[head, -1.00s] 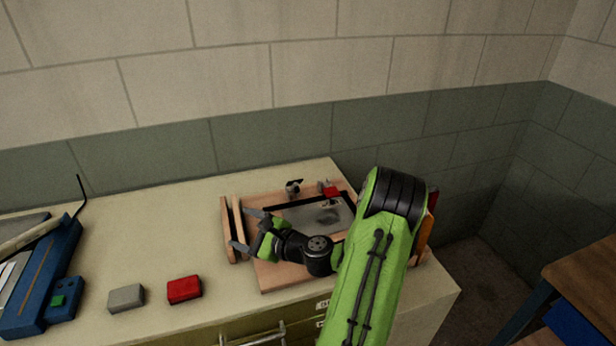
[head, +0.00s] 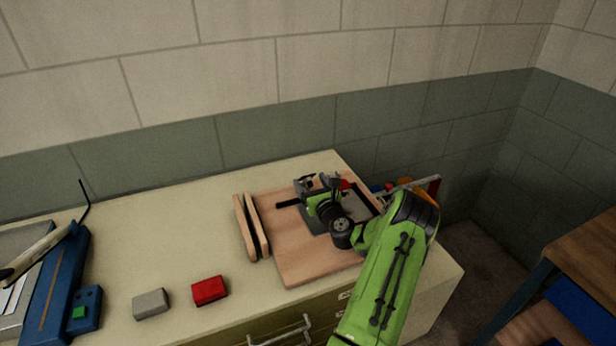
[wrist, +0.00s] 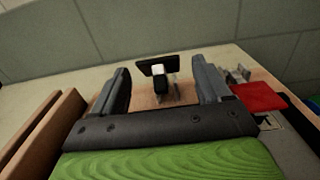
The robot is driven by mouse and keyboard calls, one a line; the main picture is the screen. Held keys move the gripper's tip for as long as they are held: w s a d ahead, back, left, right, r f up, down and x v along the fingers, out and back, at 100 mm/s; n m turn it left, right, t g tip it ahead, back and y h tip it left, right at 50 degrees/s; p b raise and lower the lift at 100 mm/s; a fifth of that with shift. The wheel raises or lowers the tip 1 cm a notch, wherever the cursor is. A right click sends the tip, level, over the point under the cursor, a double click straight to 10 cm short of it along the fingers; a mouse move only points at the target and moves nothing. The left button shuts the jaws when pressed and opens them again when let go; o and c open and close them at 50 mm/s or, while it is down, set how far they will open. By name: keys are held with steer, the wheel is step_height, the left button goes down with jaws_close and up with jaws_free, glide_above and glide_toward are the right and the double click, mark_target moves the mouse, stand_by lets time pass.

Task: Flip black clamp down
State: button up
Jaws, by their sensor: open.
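The black clamp (wrist: 158,67) stands on the far part of the wooden fixture in the wrist view. Its black top piece is raised above a pale metal body. My gripper (wrist: 165,85) is open, with one dark finger on each side of the clamp in the picture. The clamp appears beyond the fingertips, and I see no contact. In the head view my gripper (head: 318,187) is over the fixture's far side and covers much of the clamp area. The fixture board (head: 290,245) lies on the bench.
A red clamp (wrist: 260,97) is just right of my right finger; it also shows in the head view (head: 345,185). Wooden rails (head: 250,228) edge the fixture's left. Red (head: 210,290) and grey (head: 151,304) blocks lie at the front. The bench's left middle is clear.

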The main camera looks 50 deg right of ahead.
steer(key=shift+x, duration=1.4)
steer(key=c, duration=1.4)
steer(key=shift+f+b, duration=0.4)
steer(key=shift+b, duration=0.45)
steer(key=shift+s+a+f+t+h+b, duration=0.25)
steer(key=shift+t+b, duration=0.25)
steer(key=shift+b, duration=0.6)
steer(key=shift+r+b, duration=0.25)
steer(key=shift+b, duration=0.05)
steer(key=o, duration=1.4)
steer(key=shift+s, duration=0.1)
